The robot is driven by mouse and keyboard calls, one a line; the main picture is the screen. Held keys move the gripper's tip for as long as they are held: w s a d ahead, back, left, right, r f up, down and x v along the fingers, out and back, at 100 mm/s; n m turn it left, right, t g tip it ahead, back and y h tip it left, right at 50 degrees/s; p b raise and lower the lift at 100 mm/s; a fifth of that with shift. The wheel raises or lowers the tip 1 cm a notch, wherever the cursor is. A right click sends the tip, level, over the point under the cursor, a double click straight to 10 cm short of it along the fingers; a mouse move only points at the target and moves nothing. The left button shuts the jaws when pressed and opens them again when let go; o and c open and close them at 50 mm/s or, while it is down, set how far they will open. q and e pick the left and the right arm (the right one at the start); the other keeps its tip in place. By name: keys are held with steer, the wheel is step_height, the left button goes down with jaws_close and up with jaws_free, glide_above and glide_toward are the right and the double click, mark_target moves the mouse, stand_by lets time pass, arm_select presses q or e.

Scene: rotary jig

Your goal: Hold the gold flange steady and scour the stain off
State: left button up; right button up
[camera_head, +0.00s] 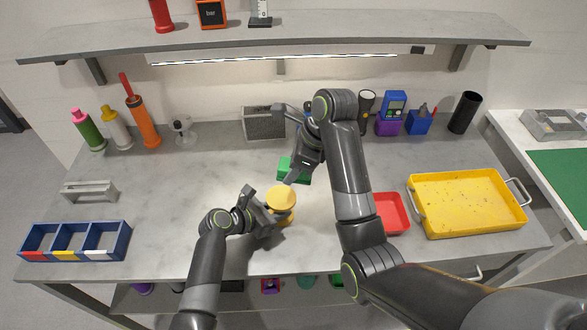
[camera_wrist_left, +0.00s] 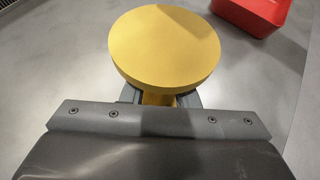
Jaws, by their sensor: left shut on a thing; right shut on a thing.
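The gold flange (camera_head: 281,197) stands on the front middle of the bench, its round disc on top of a narrower neck. It also shows in the left wrist view (camera_wrist_left: 164,48), where its top looks plain; I see no clear stain. My left gripper (camera_head: 272,212) is shut on the flange from the left, below the disc. My right gripper (camera_head: 293,176) points down just behind the flange and is shut on a green block (camera_head: 286,163), likely the scouring pad. The gripper partly hides the block. The block looks apart from the flange top.
A red tray (camera_head: 390,228) lies right of the flange, and a yellow tray (camera_head: 468,232) beyond it. A blue divided bin (camera_head: 118,252) and a grey holder (camera_head: 90,192) are at left. Bottles and tools line the back. The bench (camera_head: 175,195) left of the flange is clear.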

arm_select(q)
steer(key=shift+f, duration=0.15)
steer(key=o, duration=0.8)
steer(key=shift+o, duration=0.2)
steer(key=v, duration=1.2)
steer(key=shift+s, duration=0.1)
